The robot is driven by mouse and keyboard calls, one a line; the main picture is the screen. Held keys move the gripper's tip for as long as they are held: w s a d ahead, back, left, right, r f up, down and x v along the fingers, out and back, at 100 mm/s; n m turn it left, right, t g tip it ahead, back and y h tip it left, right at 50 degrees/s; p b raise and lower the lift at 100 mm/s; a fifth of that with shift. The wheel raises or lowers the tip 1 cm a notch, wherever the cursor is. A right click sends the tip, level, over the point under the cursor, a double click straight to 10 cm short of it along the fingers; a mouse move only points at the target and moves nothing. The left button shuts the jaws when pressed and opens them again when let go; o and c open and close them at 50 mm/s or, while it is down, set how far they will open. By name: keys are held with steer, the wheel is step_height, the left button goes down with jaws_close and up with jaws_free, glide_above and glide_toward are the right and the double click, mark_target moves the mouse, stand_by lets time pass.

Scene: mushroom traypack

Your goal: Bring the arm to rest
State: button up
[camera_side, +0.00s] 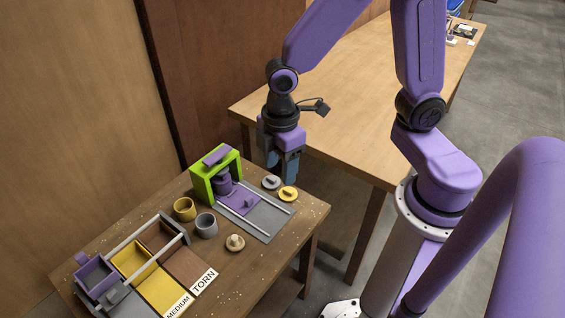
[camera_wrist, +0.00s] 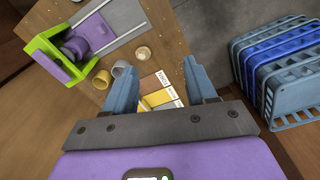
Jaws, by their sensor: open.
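My gripper (camera_side: 284,170) hangs in the air, pointing down, above the far right part of the small work table (camera_side: 262,292) in the side view. In the wrist view my gripper (camera_wrist: 164,82) shows two blue-grey fingers spread apart with nothing between them. The fingers look clear of the objects below. A green frame (camera_side: 197,187) with a purple part inside stands on the table near the gripper. A mushroom (camera_side: 235,242) stands on the bare wood and also shows in the wrist view (camera_wrist: 142,53).
A yellow cup (camera_side: 184,208) and a grey cup (camera_side: 206,225) stand beside the green frame. Labelled trays stand at front left. Blue and grey crates (camera_wrist: 285,75) are on the floor. A large table (camera_side: 340,85) stands behind.

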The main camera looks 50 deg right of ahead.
steer(key=s+d+r+m, duration=0.1)
steer(key=s+d+r, duration=0.2)
steer(key=s, duration=0.4)
steer(key=s+d+r+m, duration=0.1)
steer(key=s+d+r, duration=0.2)
steer(key=s, duration=0.3)
steer(key=shift+s+d+r, duration=0.2)
steer(key=shift+s+r, duration=0.15)
steer(key=shift+r, duration=0.05)
